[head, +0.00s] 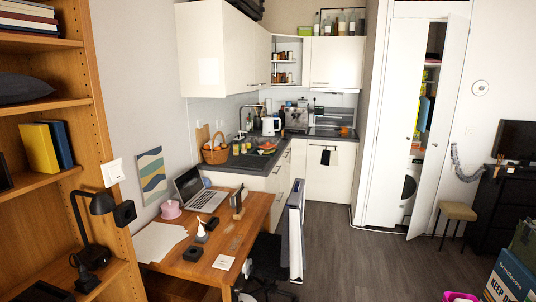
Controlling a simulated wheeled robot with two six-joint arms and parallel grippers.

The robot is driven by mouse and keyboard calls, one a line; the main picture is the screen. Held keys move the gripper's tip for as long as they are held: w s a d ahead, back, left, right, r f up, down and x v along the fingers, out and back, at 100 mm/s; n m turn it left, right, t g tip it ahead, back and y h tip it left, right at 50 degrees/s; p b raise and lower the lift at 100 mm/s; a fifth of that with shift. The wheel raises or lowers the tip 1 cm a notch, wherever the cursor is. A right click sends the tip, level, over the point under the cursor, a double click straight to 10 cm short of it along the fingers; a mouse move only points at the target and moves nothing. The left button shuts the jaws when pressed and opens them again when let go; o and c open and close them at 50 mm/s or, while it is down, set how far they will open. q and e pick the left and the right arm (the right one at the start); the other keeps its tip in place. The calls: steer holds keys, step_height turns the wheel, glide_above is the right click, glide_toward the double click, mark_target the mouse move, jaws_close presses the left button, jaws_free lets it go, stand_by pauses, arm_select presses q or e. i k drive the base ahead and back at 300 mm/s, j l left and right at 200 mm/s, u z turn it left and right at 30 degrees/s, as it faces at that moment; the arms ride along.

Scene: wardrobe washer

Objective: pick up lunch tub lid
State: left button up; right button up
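I cannot make out a lunch tub lid for certain. A small round pink item (171,210) sits on the wooden desk (257,214), left of the laptop; it is too small to tell whether it is a tub or a lid. Neither of my grippers is in view.
A laptop (203,197) stands open on the desk. A dark office chair (270,264) is at its right side. The wardrobe (391,110) has one door ajar, with a washer (408,190) inside. A stool (457,212) and boxes are at right. The grey floor (345,250) between is clear.

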mark_target(267, 145)
steer(key=i+l+z, duration=0.3)
steer(key=i, duration=0.2)
steer(key=i+l+z, duration=0.3)
steer(key=i, duration=0.2)
steer(key=i+l+z, duration=0.15)
steer(key=i+z, duration=0.15)
steer(key=i, duration=0.25)
steer(key=i+u, duration=0.1)
steer(key=i, duration=0.9)
steer(key=i+l, duration=0.1)
steer(key=i, duration=0.85)
steer(key=i+l+u, duration=0.15)
steer(key=i, duration=0.85)
steer(key=i+j+u, duration=0.2)
steer(key=i+u, duration=0.6)
steer(key=u, duration=0.2)
steer(key=i+l+u, duration=0.15)
steer(key=i+u, duration=0.35)
steer(key=i+l+u, duration=0.25)
steer(key=u, duration=0.25)
steer(key=i, duration=0.05)
